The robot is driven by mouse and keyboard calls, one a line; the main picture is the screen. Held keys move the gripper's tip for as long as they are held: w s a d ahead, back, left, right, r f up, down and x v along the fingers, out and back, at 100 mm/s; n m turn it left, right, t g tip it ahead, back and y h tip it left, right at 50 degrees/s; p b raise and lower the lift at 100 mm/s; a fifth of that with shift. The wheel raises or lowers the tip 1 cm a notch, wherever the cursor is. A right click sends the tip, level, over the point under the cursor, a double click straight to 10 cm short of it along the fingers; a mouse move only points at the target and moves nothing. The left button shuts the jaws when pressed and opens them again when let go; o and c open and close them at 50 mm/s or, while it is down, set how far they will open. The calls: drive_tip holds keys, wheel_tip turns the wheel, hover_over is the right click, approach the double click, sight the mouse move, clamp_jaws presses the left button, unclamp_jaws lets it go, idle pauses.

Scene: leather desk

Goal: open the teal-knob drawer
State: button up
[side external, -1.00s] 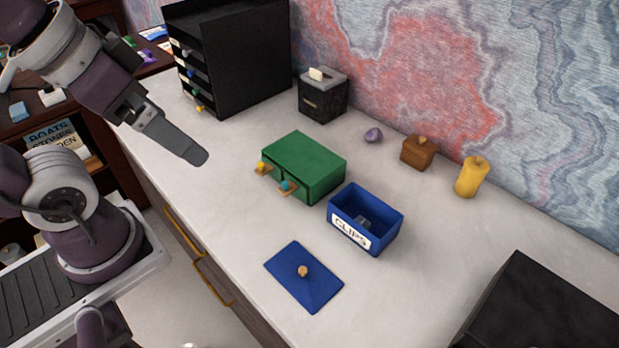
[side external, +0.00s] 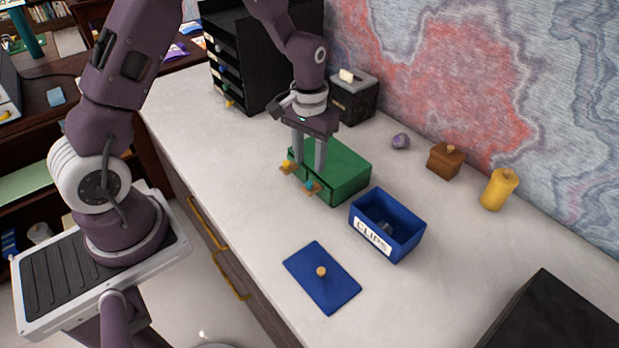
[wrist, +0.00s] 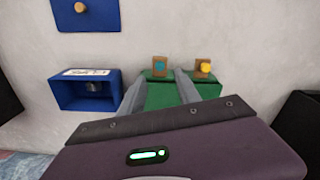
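A green box (side external: 350,173) with two small drawers in its front stands on the pale desk. The teal knob (side external: 310,186) is on the drawer nearer the blue bin, mounted on a small brown plate. The yellow knob (side external: 286,166) is on the other drawer. My gripper (side external: 309,166) points down over the front of the green box, fingers apart and empty. In the wrist view the teal knob (wrist: 159,66) appears between the two fingertips (wrist: 160,76), slightly beyond them. The yellow knob (wrist: 205,68) is right of the right finger. I cannot tell the exact fingertip height.
An open blue bin labelled CLIPS (side external: 404,240) stands close beside the green box. A blue lid (side external: 322,290) lies flat in front. A black drawer tower (side external: 270,60) and a dark tissue-like box (side external: 353,98) stand behind. Desk in front of the drawers is clear.

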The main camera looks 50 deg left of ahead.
sight(309, 183)
wheel_tip(309, 183, down, 7)
drive_tip(key=shift+r, duration=0.1)
clamp_jaws()
idle(1.5)
